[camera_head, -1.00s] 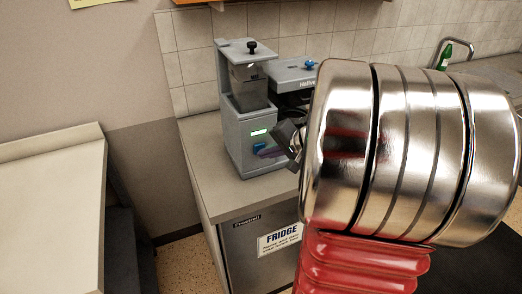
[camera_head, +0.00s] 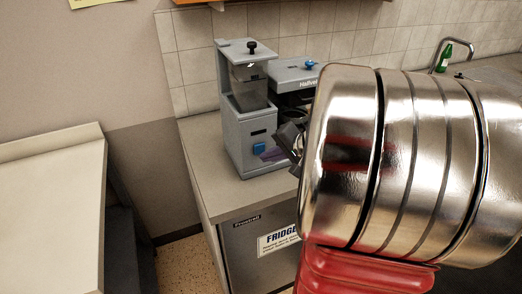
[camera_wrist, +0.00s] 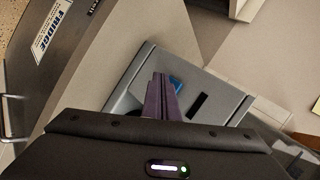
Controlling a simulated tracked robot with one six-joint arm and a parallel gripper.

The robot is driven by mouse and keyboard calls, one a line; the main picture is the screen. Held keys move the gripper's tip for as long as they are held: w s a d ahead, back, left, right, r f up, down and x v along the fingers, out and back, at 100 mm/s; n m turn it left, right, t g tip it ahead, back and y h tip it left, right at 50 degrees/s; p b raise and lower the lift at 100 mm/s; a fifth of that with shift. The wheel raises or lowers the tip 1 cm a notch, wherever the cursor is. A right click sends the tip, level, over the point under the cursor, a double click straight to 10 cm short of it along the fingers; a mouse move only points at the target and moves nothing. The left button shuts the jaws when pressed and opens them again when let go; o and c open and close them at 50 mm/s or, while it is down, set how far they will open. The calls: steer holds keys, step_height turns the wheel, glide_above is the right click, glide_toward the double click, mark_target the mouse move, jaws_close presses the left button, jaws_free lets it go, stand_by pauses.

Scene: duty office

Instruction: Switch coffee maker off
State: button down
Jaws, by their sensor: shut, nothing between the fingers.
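The grey coffee maker (camera_head: 236,120) stands upright on the counter, left of my arm in the head view. It also shows in the wrist view (camera_wrist: 215,88). Its small display (camera_head: 259,132) is dark, and the dark slot shows in the wrist view too (camera_wrist: 196,105). The blue switch (camera_head: 259,148) is below the display on the front face; it also shows in the wrist view (camera_wrist: 175,84). My gripper (camera_head: 268,154) is shut and empty, its purple fingertips right beside the switch (camera_wrist: 160,80). I cannot tell whether they touch it.
A second grey appliance (camera_head: 292,74) with a blue knob stands behind, partly hidden by my arm. The fridge (camera_head: 250,245) is below the counter (camera_head: 207,180). A green bottle (camera_head: 444,57) stands by the tap (camera_head: 458,43). Counter left of the coffee maker is clear.

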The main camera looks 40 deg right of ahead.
stand_by(0.3)
steer(key=s, duration=0.2)
steer(key=s+a, duration=0.1)
steer(key=s, duration=0.2)
steer(key=shift+s+a, duration=0.35)
stand_by(0.6)
steer(key=a+r+n+g+y, duration=0.1)
steer(key=a+r+n+g, duration=0.15)
steer(key=a, duration=0.75)
steer(key=a+r+n+g+y, duration=0.1)
steer(key=a+n, duration=0.3)
steer(key=a, duration=0.5)
steer(key=s+a+r+n+h, duration=0.1)
steer(key=s+a+n+h, duration=0.2)
steer(key=s+a+n, duration=0.4)
steer(key=shift+a+r+n+g, duration=0.2)
steer(key=shift+a+n+g, duration=0.15)
